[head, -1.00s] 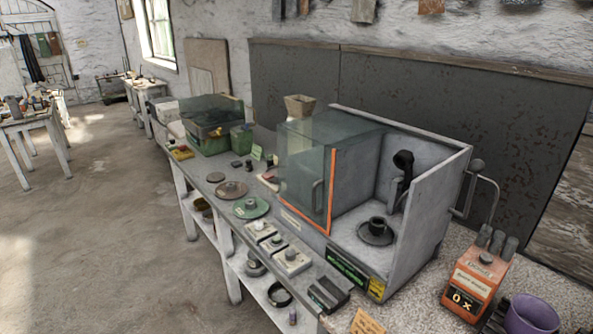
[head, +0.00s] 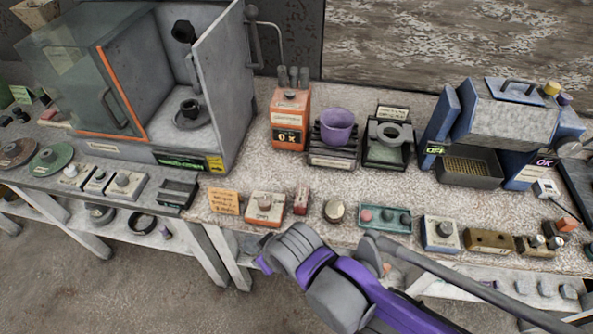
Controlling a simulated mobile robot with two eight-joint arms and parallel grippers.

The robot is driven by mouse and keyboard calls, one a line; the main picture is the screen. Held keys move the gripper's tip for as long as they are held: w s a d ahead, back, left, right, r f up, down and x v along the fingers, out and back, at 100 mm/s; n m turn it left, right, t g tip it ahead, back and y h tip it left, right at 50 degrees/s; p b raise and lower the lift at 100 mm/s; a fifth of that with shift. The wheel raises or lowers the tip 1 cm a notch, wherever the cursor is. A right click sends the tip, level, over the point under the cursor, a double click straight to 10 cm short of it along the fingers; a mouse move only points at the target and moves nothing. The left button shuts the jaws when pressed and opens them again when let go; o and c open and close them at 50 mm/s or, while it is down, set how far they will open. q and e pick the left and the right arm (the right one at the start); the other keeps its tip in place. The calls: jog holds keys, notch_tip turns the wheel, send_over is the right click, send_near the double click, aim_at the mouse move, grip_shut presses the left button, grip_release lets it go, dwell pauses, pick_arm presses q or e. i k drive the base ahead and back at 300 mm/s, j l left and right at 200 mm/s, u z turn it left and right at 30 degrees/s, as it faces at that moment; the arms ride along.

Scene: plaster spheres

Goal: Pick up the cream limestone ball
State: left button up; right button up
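A small round cream-grey thing (head: 334,211) sits near the front edge of the speckled worktop. It could be the limestone ball, but it is too small to tell for sure. A pinkish round piece (head: 366,215) sits in a green holder (head: 385,218) just to its right. A purple and grey arm of mine comes in from the lower right and ends just below the worktop's front edge. I see no gripper fingers on it. No arm comes in from the left.
A glass-fronted cabinet (head: 95,75) is at left. Small blocks line the front edge. The worktop (head: 235,170) has bare patches between.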

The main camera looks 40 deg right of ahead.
aim_at(335, 209)
jog(key=z, duration=0.45)
jog(key=k+z, duration=0.1)
jog(key=z, duration=0.35)
jog(key=l+z, duration=0.1)
jog(key=z, duration=0.35)
jog(key=l+z, duration=0.1)
jog(key=z, duration=0.35)
jog(key=k, duration=0.05)
